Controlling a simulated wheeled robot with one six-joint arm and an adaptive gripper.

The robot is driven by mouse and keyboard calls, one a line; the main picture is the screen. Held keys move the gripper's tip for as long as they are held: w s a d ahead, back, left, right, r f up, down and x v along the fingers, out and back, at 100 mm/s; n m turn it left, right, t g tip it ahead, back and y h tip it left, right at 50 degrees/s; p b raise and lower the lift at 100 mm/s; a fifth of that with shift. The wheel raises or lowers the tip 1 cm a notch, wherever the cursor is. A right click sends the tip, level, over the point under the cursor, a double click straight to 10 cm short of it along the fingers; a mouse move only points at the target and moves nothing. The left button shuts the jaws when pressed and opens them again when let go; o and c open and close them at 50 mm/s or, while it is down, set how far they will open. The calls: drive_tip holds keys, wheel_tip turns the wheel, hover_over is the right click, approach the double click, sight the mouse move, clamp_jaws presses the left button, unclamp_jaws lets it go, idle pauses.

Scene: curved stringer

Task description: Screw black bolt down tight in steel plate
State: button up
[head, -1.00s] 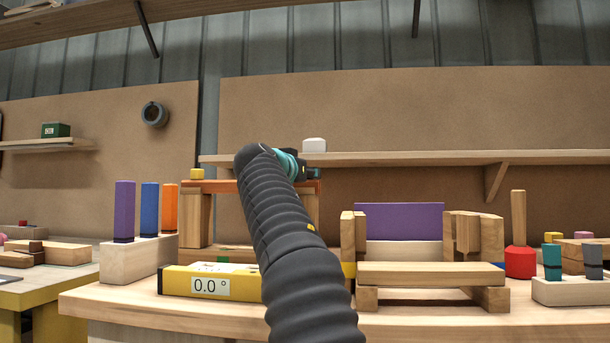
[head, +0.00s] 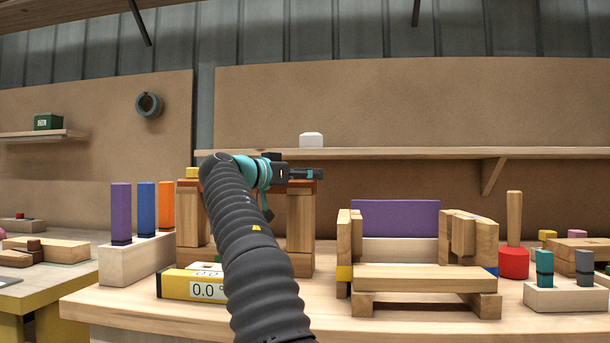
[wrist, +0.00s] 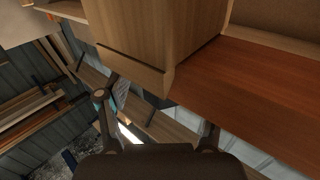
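I cannot make out a black bolt or a steel plate in either view. My gripper (head: 306,173) is at the end of my dark ribbed arm in the head view, pointing right, by the reddish top board (head: 310,187) of a wooden block arch. In the wrist view my gripper (wrist: 155,112) has its two fingers apart, with nothing seen between them. A pale wooden block (wrist: 150,35) and a reddish-brown board (wrist: 255,95) fill the upper and right part of that view, close to the fingers.
A yellow level (head: 175,284) lies in front of the arch. A block rack (head: 135,265) with coloured pegs stands left. A wooden block assembly (head: 420,275) with a purple panel (head: 395,217) stands right, by a red-based mallet (head: 513,262). A shelf (head: 400,153) runs behind.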

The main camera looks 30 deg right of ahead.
drive_tip(key=shift+a, duration=0.2)
drive_tip(key=v, duration=1.1)
drive_tip(key=shift+a, duration=0.35)
drive_tip(key=shift+s, duration=0.15)
